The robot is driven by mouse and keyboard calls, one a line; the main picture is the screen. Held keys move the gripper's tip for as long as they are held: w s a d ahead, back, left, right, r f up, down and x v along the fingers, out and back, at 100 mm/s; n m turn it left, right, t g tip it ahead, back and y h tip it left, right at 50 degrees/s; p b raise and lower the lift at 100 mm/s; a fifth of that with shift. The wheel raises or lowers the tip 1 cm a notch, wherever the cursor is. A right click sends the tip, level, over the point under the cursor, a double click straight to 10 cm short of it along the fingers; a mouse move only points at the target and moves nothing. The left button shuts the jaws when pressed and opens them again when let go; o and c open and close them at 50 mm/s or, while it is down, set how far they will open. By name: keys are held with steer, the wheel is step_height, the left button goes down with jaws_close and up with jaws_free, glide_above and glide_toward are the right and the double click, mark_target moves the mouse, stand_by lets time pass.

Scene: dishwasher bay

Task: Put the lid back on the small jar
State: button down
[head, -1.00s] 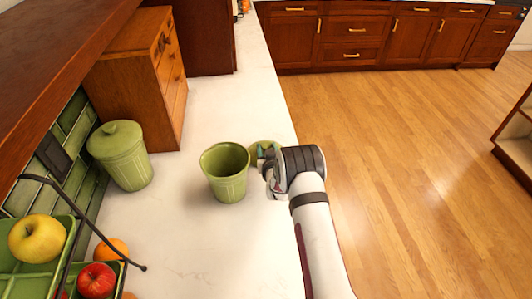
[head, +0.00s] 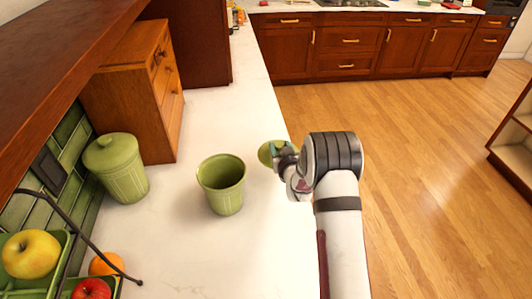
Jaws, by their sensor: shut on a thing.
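The small open green jar (head: 222,196) stands upright on the white counter, its mouth uncovered. The green lid (head: 267,154) is to the right of the jar, near the counter's right edge, and is held tilted and apart from the jar. My gripper (head: 277,152) is shut on the lid; the fingers are small in this view and partly hidden by the wrist.
A larger lidded green jar (head: 118,172) stands at the left by the tiled wall. A wooden drawer cabinet (head: 142,95) is behind it. A green fruit basket (head: 60,270) with a dark curved handle is at lower left. The counter (head: 185,245) around the small jar is clear.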

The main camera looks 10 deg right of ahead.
steer(key=s+d+r, duration=0.1)
steer(key=d+r, duration=0.1)
steer(key=d, duration=0.1)
steer(key=s+d+r, duration=0.1)
steer(key=shift+s+d+r, duration=0.1)
steer(key=shift+s+d, duration=0.15)
steer(key=shift+s, duration=0.05)
steer(key=shift+s+a+r, duration=0.1)
steer(key=shift+s+r, duration=0.05)
steer(key=shift+r, duration=0.2)
steer(key=s+a+r+n+y, duration=0.1)
steer(key=s+a+r, duration=0.2)
steer(key=a, duration=0.4)
steer(key=s+a+r+n+y, duration=0.15)
steer(key=a+r, duration=0.25)
steer(key=a, duration=0.4)
steer(key=s+a+r+y, duration=0.1)
steer(key=s+a+r, duration=0.2)
steer(key=a, duration=0.4)
steer(key=shift+s+d+f, duration=0.1)
steer(key=shift+f, duration=2.65)
steer(key=shift+f, duration=0.45)
jaws_free()
steer(key=shift+r, duration=2.25)
